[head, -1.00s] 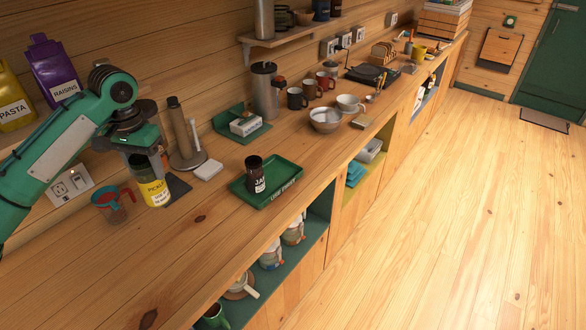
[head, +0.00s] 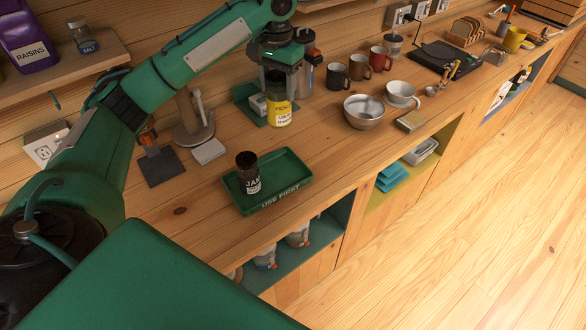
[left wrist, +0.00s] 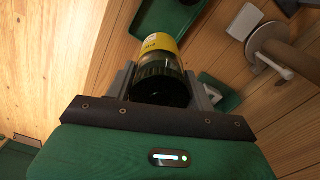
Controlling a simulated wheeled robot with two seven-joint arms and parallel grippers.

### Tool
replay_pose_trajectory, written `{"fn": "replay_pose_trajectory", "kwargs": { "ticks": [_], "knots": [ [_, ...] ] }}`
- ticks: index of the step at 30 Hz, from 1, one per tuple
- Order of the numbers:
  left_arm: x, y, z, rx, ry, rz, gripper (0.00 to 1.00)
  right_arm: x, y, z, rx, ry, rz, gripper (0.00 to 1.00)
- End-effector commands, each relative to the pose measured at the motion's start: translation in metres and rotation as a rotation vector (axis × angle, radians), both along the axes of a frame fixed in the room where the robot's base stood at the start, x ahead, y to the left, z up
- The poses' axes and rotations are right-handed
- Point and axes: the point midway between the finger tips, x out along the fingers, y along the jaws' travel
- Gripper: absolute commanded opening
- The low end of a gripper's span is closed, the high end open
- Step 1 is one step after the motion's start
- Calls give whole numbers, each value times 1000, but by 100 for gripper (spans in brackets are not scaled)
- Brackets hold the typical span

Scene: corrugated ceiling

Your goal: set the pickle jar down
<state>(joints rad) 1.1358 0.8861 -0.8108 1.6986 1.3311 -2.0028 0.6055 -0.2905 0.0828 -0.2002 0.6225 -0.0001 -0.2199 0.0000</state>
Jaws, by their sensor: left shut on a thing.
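The pickle jar (head: 279,113), with a yellow label and dark contents, is upright in my left gripper (head: 279,84). The fingers are shut on its upper part. In the left wrist view the jar (left wrist: 160,72) sits between the two fingers (left wrist: 161,88), its dark lid towards the camera. The jar is over the back part of the counter, in front of the small green holder (head: 248,101). I cannot tell whether its base touches the wood. The green "USE FIRST" tray (head: 297,177) holds a dark jam jar (head: 248,173). My right gripper is out of view.
A metal bowl (head: 364,112) and white cup (head: 401,95) stand right of the jar; several mugs are behind them. A paper-towel stand (head: 193,120) and white block (head: 208,151) are to the left. Bare counter (head: 325,150) lies between tray and bowl.

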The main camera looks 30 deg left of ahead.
Motion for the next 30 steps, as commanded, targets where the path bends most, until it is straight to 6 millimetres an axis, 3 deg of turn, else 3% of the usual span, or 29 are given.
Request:
{"fn": "replay_pose_trajectory", "kwargs": {
  "ticks": [5, 12, 21, 30],
  "knots": [
    [-1, 1, -13, 1, 3, 4, 0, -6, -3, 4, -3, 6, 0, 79],
    [-1, 1, -71, 1, 5, 3, 0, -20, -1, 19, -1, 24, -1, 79],
    [-2, 1, -140, 1, 2, 2, 0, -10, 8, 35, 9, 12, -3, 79],
    [-2, 0, -170, 0, 1, 2, 0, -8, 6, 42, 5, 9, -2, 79]
  ]
}}
